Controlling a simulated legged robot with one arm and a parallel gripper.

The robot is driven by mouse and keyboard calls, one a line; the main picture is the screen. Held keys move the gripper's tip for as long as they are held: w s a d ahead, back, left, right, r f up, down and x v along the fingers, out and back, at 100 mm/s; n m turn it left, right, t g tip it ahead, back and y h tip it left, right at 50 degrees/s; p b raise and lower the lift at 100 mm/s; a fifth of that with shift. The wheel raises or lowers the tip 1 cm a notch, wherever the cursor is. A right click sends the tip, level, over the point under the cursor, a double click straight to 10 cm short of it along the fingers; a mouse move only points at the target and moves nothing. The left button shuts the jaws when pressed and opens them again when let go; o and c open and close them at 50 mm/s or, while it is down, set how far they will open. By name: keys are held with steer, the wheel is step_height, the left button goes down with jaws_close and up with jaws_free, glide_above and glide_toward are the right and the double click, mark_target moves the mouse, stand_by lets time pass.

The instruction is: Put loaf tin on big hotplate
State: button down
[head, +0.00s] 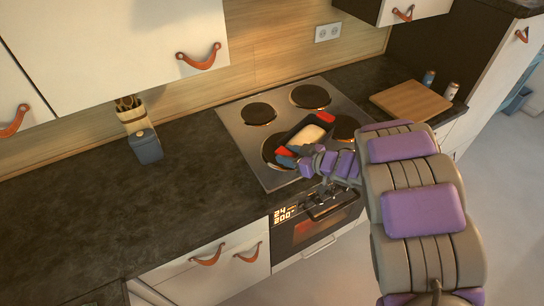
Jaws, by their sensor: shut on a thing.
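The loaf tin (290,136) is dark with red handles at its ends and a pale loaf inside, in the head view. My gripper (284,156) is shut on its near left end, by the red handle. The tin is over the right part of the front left hotplate (267,150), which looks large and is partly hidden by the tin and gripper. I cannot tell whether the tin touches it. The hob (236,125) has other dark plates: back left (258,113), back right (310,96) and front right (346,124), the last partly hidden by my arm.
A wooden board (410,101) lies right of the hob, with two small shakers (440,84) behind it. A utensil holder (131,116) and a blue-grey canister (146,146) stand at left. The oven (315,232) is below. The left worktop is mostly clear.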

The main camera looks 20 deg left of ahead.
steer(key=b+x, duration=0.1)
steer(key=x, duration=0.1)
steer(key=b+x, duration=0.1)
steer(key=x, duration=0.2)
steer(key=s+f+b+x, duration=0.1)
steer(key=x, duration=0.2)
steer(key=shift+w, duration=0.1)
steer(key=shift+a+f, duration=0.2)
steer(key=shift+a, duration=0.3)
steer(key=c, duration=0.9)
jaws_free()
steer(key=shift+d, duration=0.1)
steer(key=o, duration=0.3)
steer(key=shift+d+r, duration=0.1)
steer(key=shift+d, duration=0.15)
steer(key=shift+o, duration=0.2)
steer(key=p+v, duration=0.3)
steer(key=v, duration=0.8)
steer(key=shift+d+r, duration=0.2)
steer(key=shift+d, duration=0.1)
